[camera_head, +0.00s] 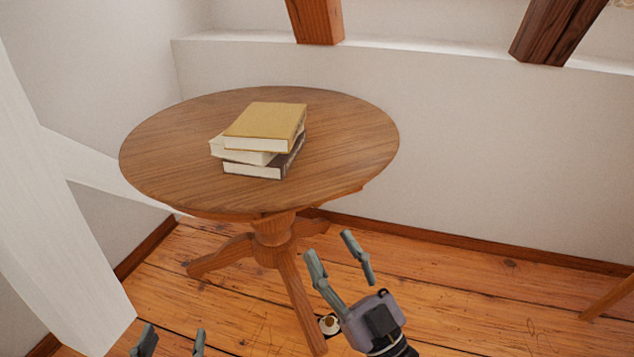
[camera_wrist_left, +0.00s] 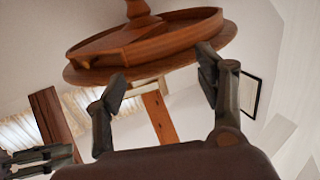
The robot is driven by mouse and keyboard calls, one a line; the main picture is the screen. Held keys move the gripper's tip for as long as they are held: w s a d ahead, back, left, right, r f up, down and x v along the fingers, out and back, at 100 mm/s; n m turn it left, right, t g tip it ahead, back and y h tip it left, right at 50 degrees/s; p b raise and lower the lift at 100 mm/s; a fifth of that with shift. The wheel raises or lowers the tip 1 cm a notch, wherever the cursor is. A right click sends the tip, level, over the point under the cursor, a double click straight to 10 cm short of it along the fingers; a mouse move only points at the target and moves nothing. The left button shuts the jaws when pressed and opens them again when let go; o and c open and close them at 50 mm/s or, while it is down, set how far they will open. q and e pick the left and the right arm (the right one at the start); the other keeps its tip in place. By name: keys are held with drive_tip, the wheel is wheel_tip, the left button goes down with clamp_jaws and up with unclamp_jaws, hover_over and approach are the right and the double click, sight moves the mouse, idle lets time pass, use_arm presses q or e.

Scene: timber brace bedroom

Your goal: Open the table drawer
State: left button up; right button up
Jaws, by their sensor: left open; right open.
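The round wooden table (camera_head: 350,130) stands on a central pedestal near the wall. In the left wrist view its underside (camera_wrist_left: 90,72) appears upside down, with a curved wooden rim or drawer front (camera_wrist_left: 150,45) under the top. I cannot tell whether the drawer is open; in the head view the top hides most of it. My left gripper (camera_head: 172,338) is open at the bottom edge, its fingertips just in view. In its wrist view, its spread fingers (camera_wrist_left: 162,68) have the table's edge beyond them. My right gripper (camera_head: 330,245) is open and empty, in front of the table and below its top.
Several stacked books (camera_head: 262,128) lie on the tabletop. A white slanted beam (camera_head: 45,190) fills the left side. The floor (camera_head: 480,310) to the right is mostly clear.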

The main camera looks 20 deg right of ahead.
use_arm(q)
drive_tip(key=s+a+f+g+y+p, duration=0.2)
drive_tip(key=s+a+f+g+p, duration=0.1)
drive_tip(key=s+f+g, duration=0.4)
drive_tip(key=s+a+f+g+y+p, duration=0.1)
drive_tip(key=s+a+f+g+p, duration=0.2)
drive_tip(key=f, duration=0.6)
drive_tip(key=s+a+f+g+y, duration=0.15)
drive_tip(key=s+g, duration=0.25)
drive_tip(key=s, duration=0.4)
use_arm(e)
drive_tip(key=w+d+f+g+h, duration=0.6)
drive_tip(key=w+d+f, duration=0.2)
drive_tip(key=f, duration=0.1)
use_arm(q)
drive_tip(key=w+b+v, duration=0.1)
drive_tip(key=b+v, duration=0.1)
drive_tip(key=v, duration=0.6)
drive_tip(key=shift+r+n+t, duration=0.25)
drive_tip(key=shift+n+t, duration=0.05)
drive_tip(key=shift+n, duration=0.1)
use_arm(e)
drive_tip(key=shift+m, duration=0.4)
drive_tip(key=w+a, duration=0.1)
drive_tip(key=w, duration=0.4)
drive_tip(key=w+a, duration=0.1)
drive_tip(key=w, duration=0.5)
drive_tip(key=w+a, duration=0.1)
drive_tip(key=w, duration=0.4)
drive_tip(key=shift+w, duration=0.4)
